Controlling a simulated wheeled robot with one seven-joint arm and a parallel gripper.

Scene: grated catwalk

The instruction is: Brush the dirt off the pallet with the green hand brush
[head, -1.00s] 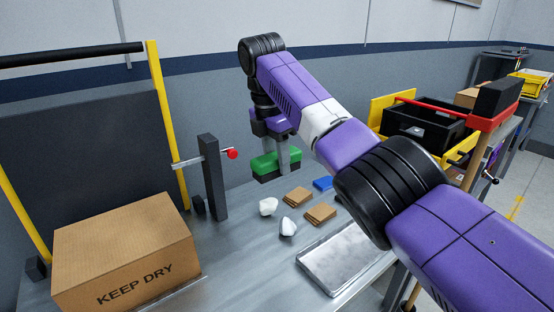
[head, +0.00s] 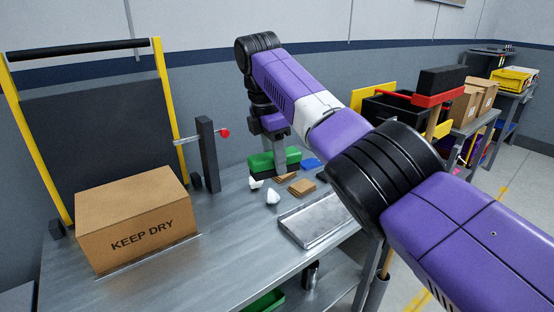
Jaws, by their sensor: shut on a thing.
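My gripper (head: 279,140) points down at the back of the metal table and is shut on the green hand brush (head: 262,163). The brush has a green body with a dark underside. It is at or close above the table top; I cannot tell if it touches. Just in front of it lie two crumpled white pieces (head: 273,196), flat brown cardboard pieces (head: 301,187) and a blue piece (head: 311,164). A shallow metal tray (head: 315,222) lies in front of them. I see no clear pallet; the loose pieces lie on the metal table top (head: 215,240).
A "KEEP DRY" cardboard box (head: 138,218) stands on the left of the table. A dark post (head: 208,155) with a red-tipped lever (head: 224,133) stands left of the brush. A black crate (head: 390,112) is behind my arm.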

